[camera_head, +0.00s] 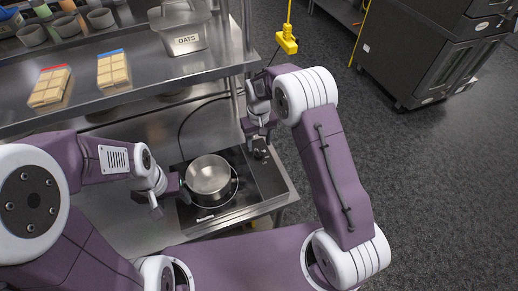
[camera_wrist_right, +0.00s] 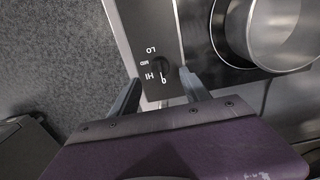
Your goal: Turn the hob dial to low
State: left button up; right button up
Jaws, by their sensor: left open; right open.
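My right gripper (camera_wrist_right: 158,84) is open, with one finger on each side of the dial area; I cannot tell whether either finger touches the dial. The dial's exact setting is too small to read. My left gripper (camera_head: 168,197) is open, at the left of the pot.
A steel pot (camera_head: 209,174) stands on the black hob (camera_head: 235,207). A yellow hanging socket (camera_head: 287,42) is behind. Open floor lies to the right.

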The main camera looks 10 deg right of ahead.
aim_at(259, 152)
notch_tip(259, 152, down, 5)
jog(key=shift+w+r+p, duration=0.1)
jog(key=shift+p, duration=0.55)
jog(key=shift+a+f, duration=0.1)
jog(key=shift+f, duration=0.4)
jog(key=c, duration=0.3)
grip_shut()
